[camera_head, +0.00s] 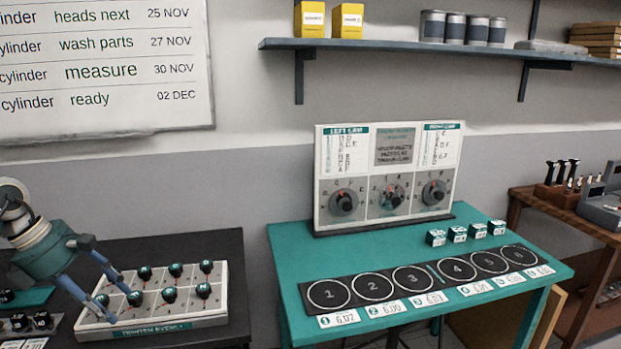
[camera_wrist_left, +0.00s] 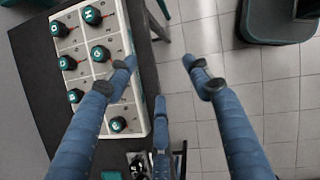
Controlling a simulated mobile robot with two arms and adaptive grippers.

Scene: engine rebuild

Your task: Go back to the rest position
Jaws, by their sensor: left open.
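My left gripper (camera_head: 106,291) comes in from the left over the dark table (camera_head: 215,252). Its blue fingers are spread open, with nothing between them. They show above the left part of a white tray (camera_head: 222,291) holding several dark round knobs with teal tops. In the left wrist view the open gripper (camera_wrist_left: 160,75) has one finger across the tray (camera_wrist_left: 137,45) and another over the tiled floor. Whether a finger touches the tray cannot be told. My right gripper is not in view.
A teal table (camera_head: 290,262) stands to the right, with a black strip of numbered circles (camera_head: 345,305), several small dark blocks and a dial panel (camera_head: 322,205). A wall shelf (camera_head: 400,45) holds yellow boxes and grey cans. A wooden bench (camera_head: 560,215) stands far right.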

